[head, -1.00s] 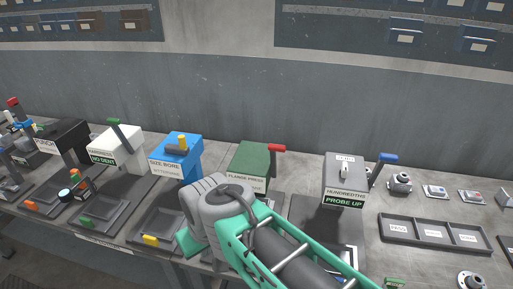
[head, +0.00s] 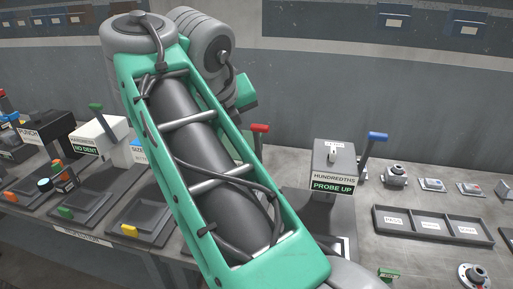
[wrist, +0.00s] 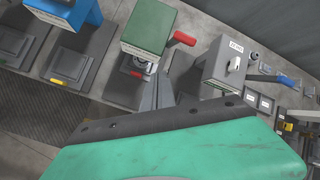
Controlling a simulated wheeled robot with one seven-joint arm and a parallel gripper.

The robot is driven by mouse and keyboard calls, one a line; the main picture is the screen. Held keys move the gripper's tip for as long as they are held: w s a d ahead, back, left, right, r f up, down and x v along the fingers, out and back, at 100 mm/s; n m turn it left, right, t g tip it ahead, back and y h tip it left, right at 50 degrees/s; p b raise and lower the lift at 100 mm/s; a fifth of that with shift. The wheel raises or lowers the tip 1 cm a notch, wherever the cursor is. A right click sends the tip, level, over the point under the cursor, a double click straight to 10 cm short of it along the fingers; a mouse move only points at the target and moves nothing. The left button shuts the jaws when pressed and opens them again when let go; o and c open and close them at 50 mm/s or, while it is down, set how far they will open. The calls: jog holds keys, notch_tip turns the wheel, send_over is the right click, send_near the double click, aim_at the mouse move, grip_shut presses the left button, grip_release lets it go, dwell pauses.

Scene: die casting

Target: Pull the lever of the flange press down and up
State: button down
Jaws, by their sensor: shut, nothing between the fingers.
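The flange press (wrist: 149,27) is a green box at the top centre of the wrist view. Its red lever (wrist: 183,38) sticks out from its right side. In the head view the red lever (head: 260,128) shows just right of my arm, with its handle raised, while the press body is hidden behind the arm. A round metal part (wrist: 141,63) sits under the press. My gripper (wrist: 164,76) shows as grey fingers in the wrist view, shut and empty. It is below the red lever in the picture, apparently apart from it. My arm hides it in the head view.
The grey hundredths gauge (head: 333,165) with a blue lever (head: 377,137) stands right of the press. A blue station (wrist: 68,10) stands left of it. A compartment tray (head: 428,224) and several metal parts lie at the right. The wall rises behind the bench.

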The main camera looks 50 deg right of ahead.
aim_at(258, 131)
jog(key=d+f+m+b, duration=0.2)
jog(key=d, duration=0.1)
jog(key=d+f+m+b, duration=0.1)
jog(key=d+m+b, duration=0.1)
jog(key=d, duration=0.1)
jog(key=d+f+m+b, duration=0.2)
jog(key=d+m, duration=0.1)
jog(key=shift+w+d+f+b, duration=0.1)
jog(key=shift+w+f+b, duration=0.2)
jog(key=shift+w, duration=0.05)
jog(key=shift+w+d, duration=0.1)
jog(key=shift+d, duration=0.05)
jog(key=shift+r, duration=0.1)
